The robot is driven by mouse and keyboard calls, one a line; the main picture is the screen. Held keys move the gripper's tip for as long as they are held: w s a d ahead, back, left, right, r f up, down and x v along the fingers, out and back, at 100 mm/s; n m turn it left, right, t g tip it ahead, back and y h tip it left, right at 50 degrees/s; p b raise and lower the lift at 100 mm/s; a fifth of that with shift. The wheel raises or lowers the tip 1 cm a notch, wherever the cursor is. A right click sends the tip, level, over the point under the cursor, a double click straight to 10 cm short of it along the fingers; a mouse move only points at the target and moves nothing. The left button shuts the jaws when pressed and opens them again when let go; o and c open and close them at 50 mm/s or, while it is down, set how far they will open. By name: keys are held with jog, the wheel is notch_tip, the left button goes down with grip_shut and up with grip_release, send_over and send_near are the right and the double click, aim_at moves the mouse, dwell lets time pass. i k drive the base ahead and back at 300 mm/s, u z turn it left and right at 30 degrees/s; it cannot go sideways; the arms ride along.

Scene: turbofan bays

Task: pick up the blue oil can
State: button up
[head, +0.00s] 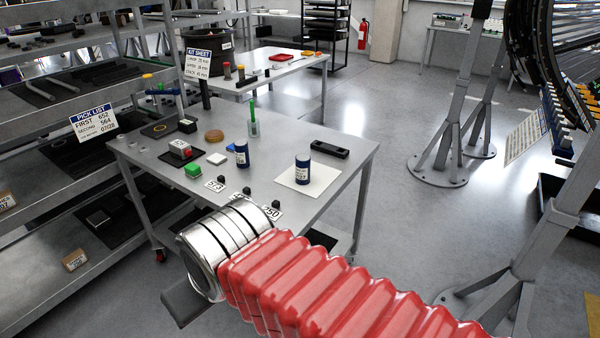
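Two blue cans with white labels stand upright on the grey metal table. One blue can (241,153) stands left of centre, beside a small white block. The other blue can (302,169) stands on a white square sheet (322,178) farther right. I cannot tell from the labels which is the oil can. My red ribbed arm reaches in from the lower right. Its silver end is in front of the table's near edge. Part of my gripper (188,302) shows as a dark grey piece low at the left, apart from both cans. Its fingertips and opening are not clear.
Shelves (50,240) stand left; a grey stand (450,145) stands right. Open floor lies between.

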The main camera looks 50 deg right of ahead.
aim_at(302, 160)
jog(key=z, duration=0.05)
jog(key=i, duration=1)
jog(key=u, duration=0.05)
